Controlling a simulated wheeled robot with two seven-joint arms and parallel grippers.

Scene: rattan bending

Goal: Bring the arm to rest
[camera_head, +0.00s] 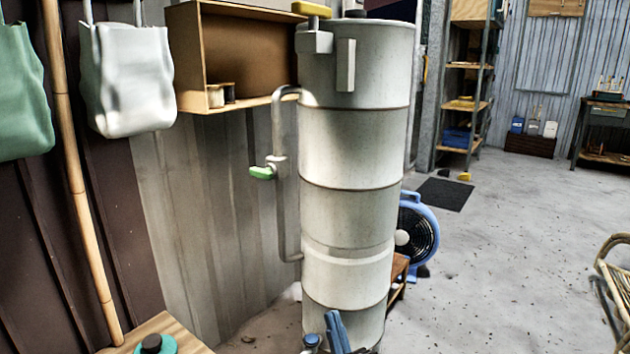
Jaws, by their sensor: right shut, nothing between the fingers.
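I make out neither of my grippers nor my arms clearly in the head view. A tall pale grey metal cylinder (350,145) stands upright in the middle. It has a side pipe (280,205) with a green-handled valve (263,173), and a yellow handle (311,9) near its top. A blue part (336,331) and a blue-capped item (312,342) show at the bottom edge in front of the cylinder. They are cut off, and I cannot tell what they belong to.
A wooden surface with a teal, black-capped item (156,344) is at bottom left. A bamboo pole (75,160) and hanging bags (126,78) are at left. A blue fan (420,236) stands behind the cylinder. A rattan frame (612,275) is at right. The floor between is mostly clear.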

